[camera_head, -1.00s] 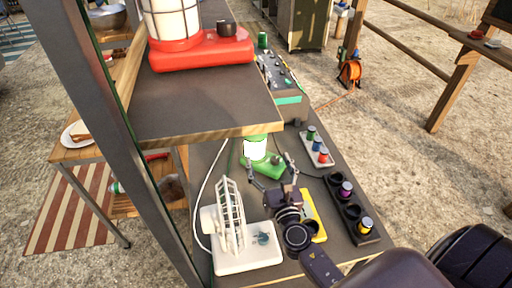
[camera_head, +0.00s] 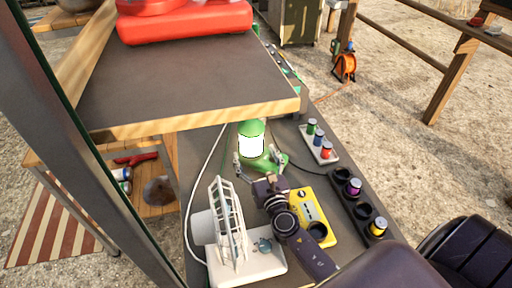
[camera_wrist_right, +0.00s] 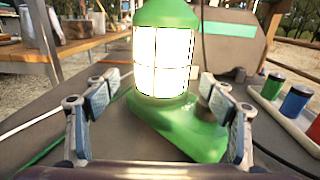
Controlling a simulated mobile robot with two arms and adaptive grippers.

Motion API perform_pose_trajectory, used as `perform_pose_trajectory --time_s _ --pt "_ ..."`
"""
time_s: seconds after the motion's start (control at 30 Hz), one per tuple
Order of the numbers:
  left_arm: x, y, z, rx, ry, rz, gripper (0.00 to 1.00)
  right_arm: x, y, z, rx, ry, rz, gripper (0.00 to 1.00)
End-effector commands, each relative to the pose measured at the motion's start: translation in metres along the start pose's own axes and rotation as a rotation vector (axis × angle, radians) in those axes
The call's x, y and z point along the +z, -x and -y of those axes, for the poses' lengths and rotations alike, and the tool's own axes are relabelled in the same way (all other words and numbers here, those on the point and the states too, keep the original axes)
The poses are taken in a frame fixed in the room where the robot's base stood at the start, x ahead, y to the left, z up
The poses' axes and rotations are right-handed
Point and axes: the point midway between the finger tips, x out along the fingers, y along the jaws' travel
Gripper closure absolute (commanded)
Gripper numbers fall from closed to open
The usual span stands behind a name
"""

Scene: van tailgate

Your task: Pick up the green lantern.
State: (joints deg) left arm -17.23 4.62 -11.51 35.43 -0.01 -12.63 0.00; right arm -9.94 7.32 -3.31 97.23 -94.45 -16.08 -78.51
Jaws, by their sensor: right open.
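The green lantern (camera_head: 251,143) stands upright on the lower dark surface, just below the edge of the upper shelf. It has a green cap, a glowing white caged body and a flat green base. My right gripper (camera_head: 260,162) is open, with its fingers spread at either side of the lantern's base. In the right wrist view the lantern (camera_wrist_right: 165,50) stands between and beyond the open fingers of my right gripper (camera_wrist_right: 160,110), with no clear contact. My left gripper is not in view.
A white fan (camera_head: 245,265) stands close left of my right arm, and a yellow device (camera_head: 313,212) lies to its right. A tray with small coloured cans (camera_head: 330,158) and a dark holder (camera_head: 353,203) line the right side. The upper shelf (camera_head: 190,80) overhangs behind, carrying a red base (camera_head: 185,22).

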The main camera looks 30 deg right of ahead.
Motion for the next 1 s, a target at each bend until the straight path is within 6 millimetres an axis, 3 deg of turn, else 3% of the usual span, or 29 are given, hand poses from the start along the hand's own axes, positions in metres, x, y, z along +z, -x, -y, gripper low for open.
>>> perform_pose_trajectory --time_s 0.3,0.63,1.0 --pt "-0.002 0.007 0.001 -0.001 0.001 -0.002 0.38 0.006 -0.043 0.003 0.000 0.000 0.001 0.24" --pt "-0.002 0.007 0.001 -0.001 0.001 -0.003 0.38 0.006 -0.049 0.003 0.000 -0.001 0.000 0.24" --pt "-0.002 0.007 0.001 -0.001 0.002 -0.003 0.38 0.006 -0.049 0.003 0.000 -0.001 0.000 0.65"
